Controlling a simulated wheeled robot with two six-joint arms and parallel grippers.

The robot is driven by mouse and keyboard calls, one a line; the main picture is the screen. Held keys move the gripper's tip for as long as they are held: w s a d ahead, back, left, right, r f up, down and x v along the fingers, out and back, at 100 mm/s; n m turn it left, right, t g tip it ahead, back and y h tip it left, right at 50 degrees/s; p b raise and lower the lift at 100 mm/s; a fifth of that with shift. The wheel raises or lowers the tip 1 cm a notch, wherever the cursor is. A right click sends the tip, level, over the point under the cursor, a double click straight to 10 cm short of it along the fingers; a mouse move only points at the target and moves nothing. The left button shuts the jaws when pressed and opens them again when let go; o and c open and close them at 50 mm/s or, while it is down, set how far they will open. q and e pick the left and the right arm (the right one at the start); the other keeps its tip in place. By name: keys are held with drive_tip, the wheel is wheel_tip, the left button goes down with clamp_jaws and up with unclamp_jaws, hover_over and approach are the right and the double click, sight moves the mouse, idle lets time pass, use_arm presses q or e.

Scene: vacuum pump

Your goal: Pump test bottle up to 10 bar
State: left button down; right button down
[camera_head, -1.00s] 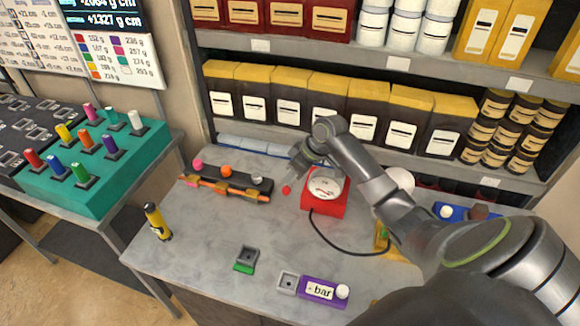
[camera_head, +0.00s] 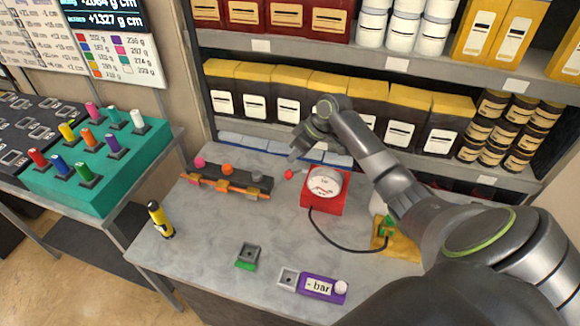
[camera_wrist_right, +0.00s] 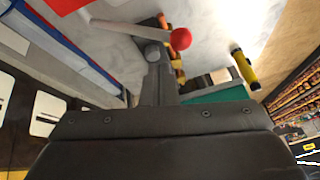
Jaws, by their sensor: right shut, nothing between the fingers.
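A red pump box (camera_head: 322,205) with a round white gauge (camera_head: 325,182) stands at the back middle of the table. A red ball knob (camera_head: 289,174) shows at its left; in the right wrist view the knob (camera_wrist_right: 180,38) sits on the end of a pale lever. My right gripper (camera_head: 295,155) is shut and empty, just above the knob in the head view. In the right wrist view its fingertip (camera_wrist_right: 153,54) is beside the lever, close to the knob; contact cannot be told. A purple unit marked bar (camera_head: 317,288) is at the front. My left gripper is out of view.
A black cable (camera_head: 335,238) runs right from the pump to a yellow base with a green part (camera_head: 386,226), partly hidden by my arm. A dark rack (camera_head: 230,178) and a yellow-black cylinder (camera_head: 160,220) are on the left. Shelves rise behind.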

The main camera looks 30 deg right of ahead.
idle(0.3)
drive_tip(key=r, duration=0.1)
drive_tip(key=w+d+r+p, duration=0.1)
drive_tip(key=w+d+r, duration=0.1)
drive_tip(key=shift+d+r+p, duration=0.25)
drive_tip(key=shift+r+p, duration=0.15)
idle(0.8)
